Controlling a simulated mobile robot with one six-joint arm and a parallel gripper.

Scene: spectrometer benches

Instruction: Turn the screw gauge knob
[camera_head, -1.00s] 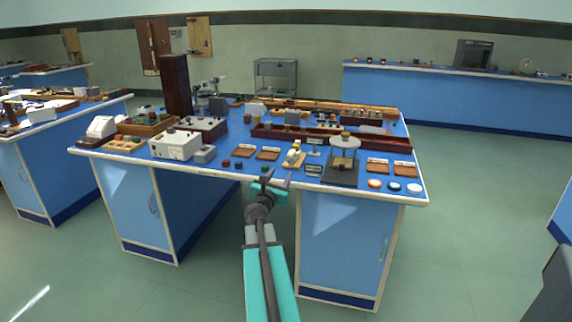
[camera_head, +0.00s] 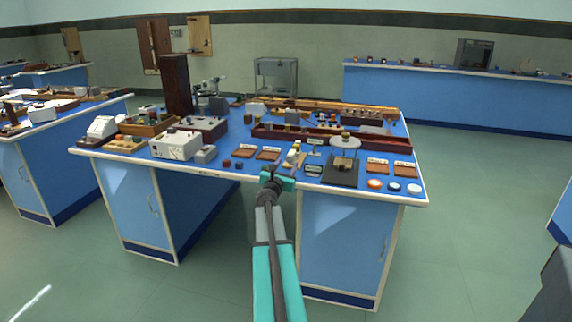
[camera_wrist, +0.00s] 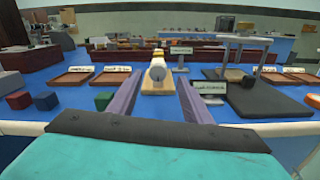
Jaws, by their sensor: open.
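The screw gauge (camera_wrist: 157,72) is a white-and-grey instrument on a small wooden block (camera_wrist: 157,88). In the wrist view it stands ahead of my gripper, between the lines of its two fingers, with its rounded end towards me. I cannot tell whether either finger touches the block.
Small label stands (camera_wrist: 208,89) are right of the gauge. A dark-based stand (camera_wrist: 262,98) is further right. Wooden trays (camera_wrist: 110,77) and small coloured cubes (camera_wrist: 45,100) lie to the left. The bench's pale front edge (camera_head: 230,178) runs below my gripper.

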